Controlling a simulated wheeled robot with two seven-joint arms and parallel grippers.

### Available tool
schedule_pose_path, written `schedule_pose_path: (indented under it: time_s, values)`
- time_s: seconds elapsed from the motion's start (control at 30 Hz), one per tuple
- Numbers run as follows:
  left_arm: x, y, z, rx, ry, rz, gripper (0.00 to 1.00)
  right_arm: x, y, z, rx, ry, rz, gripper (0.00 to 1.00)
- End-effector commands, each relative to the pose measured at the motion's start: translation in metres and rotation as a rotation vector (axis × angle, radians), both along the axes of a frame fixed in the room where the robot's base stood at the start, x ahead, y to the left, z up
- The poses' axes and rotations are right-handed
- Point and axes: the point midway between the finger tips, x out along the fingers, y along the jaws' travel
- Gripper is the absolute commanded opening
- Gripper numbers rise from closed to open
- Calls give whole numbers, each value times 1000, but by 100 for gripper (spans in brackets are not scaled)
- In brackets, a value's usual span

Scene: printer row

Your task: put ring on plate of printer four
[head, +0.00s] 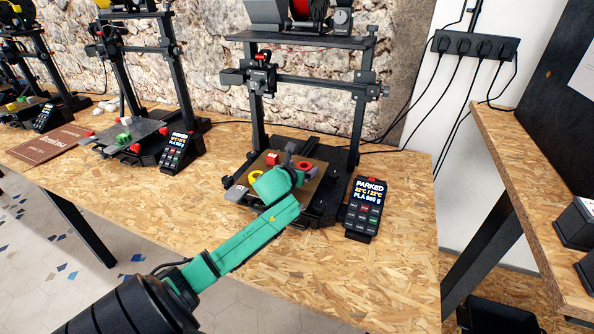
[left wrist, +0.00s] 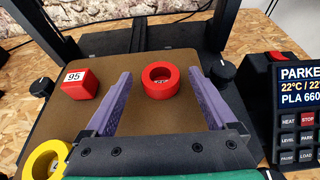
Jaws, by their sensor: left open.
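A red ring (left wrist: 161,91) lies on the brown plate (left wrist: 120,128) of the nearest printer, with a small unreadable mark in its hole. A yellow ring (left wrist: 42,161) is at the plate's front left corner, partly cut off in the left wrist view; it also shows in the head view (head: 256,176). My left gripper (head: 292,160) is above this plate, its purple fingers (left wrist: 160,76) open and empty. The red ring appears between the fingertips, apart from both. I cannot tell which printer is number four. My right gripper is not in view.
A red block marked 95 (left wrist: 80,83) sits left of my fingers on the plate. A control panel (head: 364,208) reading PARKED stands right of the printer. Another printer's plate (head: 151,133), with red and green pieces, is further left. The front table area is clear.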

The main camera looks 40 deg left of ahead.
Motion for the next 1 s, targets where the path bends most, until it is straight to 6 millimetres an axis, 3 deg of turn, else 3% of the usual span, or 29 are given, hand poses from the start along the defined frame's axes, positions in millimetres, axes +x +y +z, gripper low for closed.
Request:
schedule_pose_path:
  time_s: [0.5, 1.0]
  values:
    - [-92, -33, 40, 1, 1, -3, 91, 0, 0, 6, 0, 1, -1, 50]
    - [-99, -35, 44, 0, -1, -1, 91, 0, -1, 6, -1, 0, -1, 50]
